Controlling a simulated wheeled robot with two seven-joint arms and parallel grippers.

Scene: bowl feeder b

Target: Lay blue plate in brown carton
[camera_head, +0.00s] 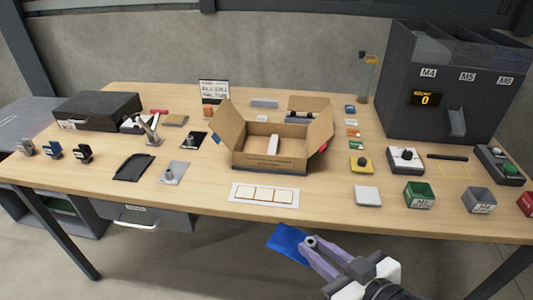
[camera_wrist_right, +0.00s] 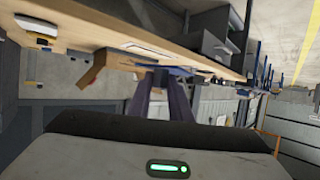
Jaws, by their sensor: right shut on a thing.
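The blue plate (camera_head: 287,241) is a flat blue sheet held in front of the table's near edge. My right gripper (camera_head: 310,247) is shut on its right side. In the right wrist view, the blue plate (camera_wrist_right: 175,69) shows as a thin edge at the tips of my right gripper (camera_wrist_right: 168,78). The brown carton (camera_head: 265,162) stands open in the middle of the table, flaps spread outward. A white block-like piece (camera_head: 273,144) shows inside it. The plate is apart from the carton, nearer to me and lower in the picture. My left gripper is out of view.
A white strip with several squares (camera_head: 264,194) lies between the carton and the near edge. A light grey square (camera_head: 367,196) and a green box (camera_head: 419,195) stand to its right. A dark flat tray (camera_head: 134,167) lies left. A large grey feeder cabinet (camera_head: 455,85) stands back right.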

